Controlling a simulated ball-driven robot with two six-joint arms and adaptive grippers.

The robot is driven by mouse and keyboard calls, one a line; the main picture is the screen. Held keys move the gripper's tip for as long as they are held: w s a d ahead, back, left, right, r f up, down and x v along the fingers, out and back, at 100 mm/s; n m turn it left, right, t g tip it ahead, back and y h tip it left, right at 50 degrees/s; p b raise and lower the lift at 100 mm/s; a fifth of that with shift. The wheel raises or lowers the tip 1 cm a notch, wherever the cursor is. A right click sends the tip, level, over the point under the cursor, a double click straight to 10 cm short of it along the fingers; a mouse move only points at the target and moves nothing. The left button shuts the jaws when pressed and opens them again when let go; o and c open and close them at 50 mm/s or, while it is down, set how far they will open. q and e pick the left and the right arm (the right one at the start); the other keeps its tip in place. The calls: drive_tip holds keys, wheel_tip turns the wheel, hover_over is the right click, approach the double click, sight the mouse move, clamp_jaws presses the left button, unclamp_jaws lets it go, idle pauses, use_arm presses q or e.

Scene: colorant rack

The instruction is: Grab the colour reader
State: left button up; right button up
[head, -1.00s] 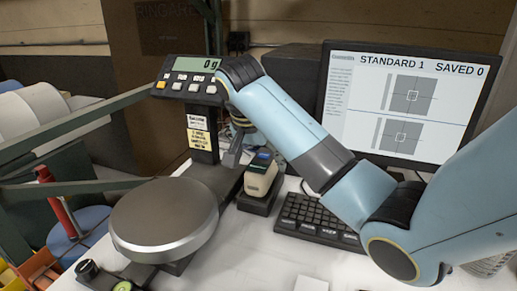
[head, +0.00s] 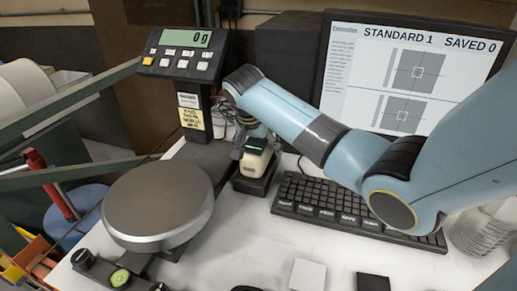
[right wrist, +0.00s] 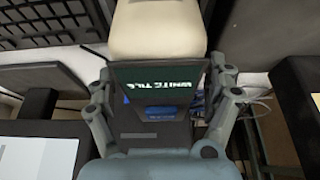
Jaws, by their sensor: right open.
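The colour reader (head: 257,163) is a small cream handheld device with a dark top, standing in a dark dock (head: 251,187) between the scale and the keyboard. In the right wrist view the reader (right wrist: 158,28) shows its cream body and a dark screen reading "WHITE TILE", with a blue button below. My right gripper (head: 252,139) is at the reader's upper end. In the right wrist view its open fingers (right wrist: 165,92) stand on either side of the screen end; whether they touch it I cannot tell. My left gripper is not in view.
A keyboard (head: 345,212) lies close on the right, before a monitor (head: 405,75). A clear container (head: 478,232) stands at right.

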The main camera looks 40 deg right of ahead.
drive_tip(key=shift+w+d+f, duration=0.1)
drive_tip(key=shift+d+f, duration=0.05)
drive_tip(key=shift+f, duration=0.3)
drive_tip(key=c, duration=1.7)
drive_tip(key=shift+r, duration=0.1)
drive_tip(key=shift+c, duration=0.3)
drive_tip(key=shift+r, duration=0.15)
